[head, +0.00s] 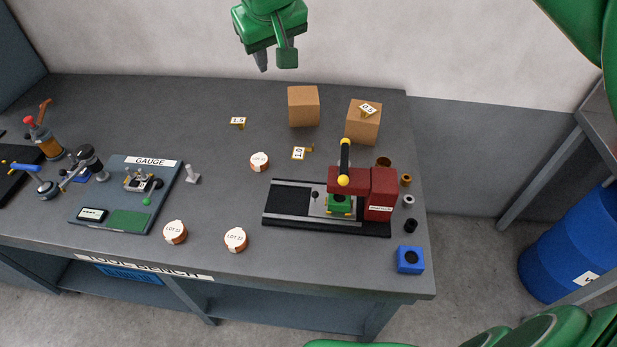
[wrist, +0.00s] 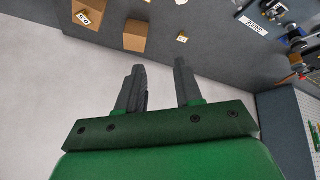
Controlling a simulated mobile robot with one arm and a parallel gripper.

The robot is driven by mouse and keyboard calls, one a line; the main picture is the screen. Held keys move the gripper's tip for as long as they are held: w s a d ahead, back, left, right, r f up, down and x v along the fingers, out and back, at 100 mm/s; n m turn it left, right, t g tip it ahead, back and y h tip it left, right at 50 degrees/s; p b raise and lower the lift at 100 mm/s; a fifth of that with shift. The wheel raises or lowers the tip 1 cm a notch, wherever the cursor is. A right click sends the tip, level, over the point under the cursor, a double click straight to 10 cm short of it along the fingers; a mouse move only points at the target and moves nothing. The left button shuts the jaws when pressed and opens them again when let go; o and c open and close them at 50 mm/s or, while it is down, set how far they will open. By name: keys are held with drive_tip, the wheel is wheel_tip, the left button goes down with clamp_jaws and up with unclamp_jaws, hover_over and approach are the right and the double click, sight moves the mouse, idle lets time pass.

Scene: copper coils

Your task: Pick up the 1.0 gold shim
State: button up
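The gold shim labelled 1.0 (head: 300,154) lies on the grey bench, just in front of a cardboard box. I cannot make it out clearly in the wrist view, where small things at the top edge are cut off. My gripper (head: 275,59) hangs beyond the bench's back edge, near the wall, well apart from the shim. In the wrist view its two fingers (wrist: 159,75) are spread with nothing between them. A shim labelled 1.5 (head: 238,122) lies to the left; it also shows in the wrist view (wrist: 182,38). Another, labelled 0.5 (head: 368,109), sits on a box.
Two cardboard boxes (head: 304,107) (head: 361,126) stand behind the 1.0 shim. A red press (head: 377,194) stands in front to its right.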

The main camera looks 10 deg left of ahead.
drive_tip(key=w+d+f+n+t+h, duration=0.2)
drive_tip(key=w+d+f+n+h, duration=0.1)
drive_tip(key=w+d+f+h, duration=0.5)
drive_tip(key=n+t+y, duration=0.4)
drive_tip(key=n+t, duration=0.4)
drive_tip(key=n, duration=1.3)
hover_over(302, 151)
drive_tip(key=s+d, duration=0.4)
wheel_tip(302, 151, down, 21)
drive_tip(key=f+n, duration=0.1)
drive_tip(key=f, duration=0.1)
drive_tip(key=s+f+n+g+y, duration=0.1)
drive_tip(key=f+n, duration=0.1)
drive_tip(key=f, duration=0.1)
drive_tip(key=s+f+n+g+y, duration=0.1)
drive_tip(key=f, duration=0.2)
drive_tip(key=shift+a+f+n, duration=0.2)
drive_tip(key=shift+f+n, duration=0.05)
drive_tip(key=shift+n, duration=0.05)
drive_tip(key=shift+x, duration=1.15)
drive_tip(key=shift+a+x, duration=0.15)
drive_tip(key=shift+x, duration=1.2)
drive_tip(key=shift+a+x, duration=0.15)
drive_tip(key=shift+x, duration=1.25)
clamp_jaws()
